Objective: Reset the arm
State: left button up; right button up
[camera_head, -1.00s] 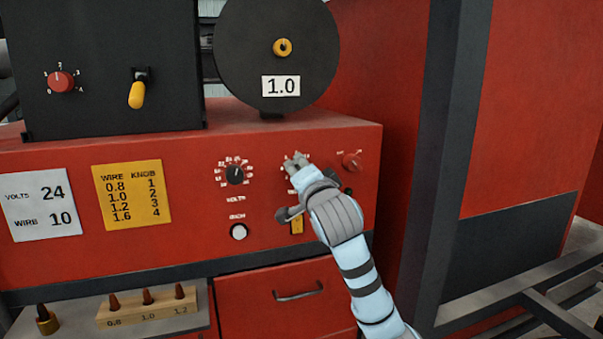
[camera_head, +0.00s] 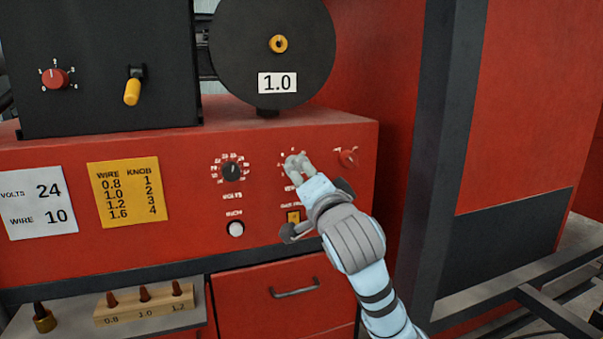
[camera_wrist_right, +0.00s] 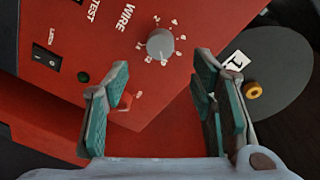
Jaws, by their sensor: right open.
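My right gripper (camera_head: 298,164) is in front of the red panel of the machine (camera_head: 120,140), over the dial right of the volts knob (camera_head: 231,171), and hides most of it. In the right wrist view the right gripper (camera_wrist_right: 160,82) is open and empty, its teal pads wide apart. The grey wire knob (camera_wrist_right: 160,43) stands on the panel beyond the fingertips, apart from both pads. A red knob (camera_wrist_right: 124,101) shows partly behind the left finger; in the head view the red knob (camera_head: 347,157) is right of the gripper. My left gripper is out of view.
A black spool (camera_head: 275,75) marked 1.0 and a black box (camera_head: 105,60) stand on top. A drawer handle (camera_head: 294,288) sticks out below. A tip holder (camera_head: 145,307) sits on the lower left shelf. A dark post (camera_head: 445,140) stands right of my arm.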

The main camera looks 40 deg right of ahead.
jog(key=shift+s+a, duration=0.1)
jog(key=shift+s, duration=0.05)
dwell(0.3)
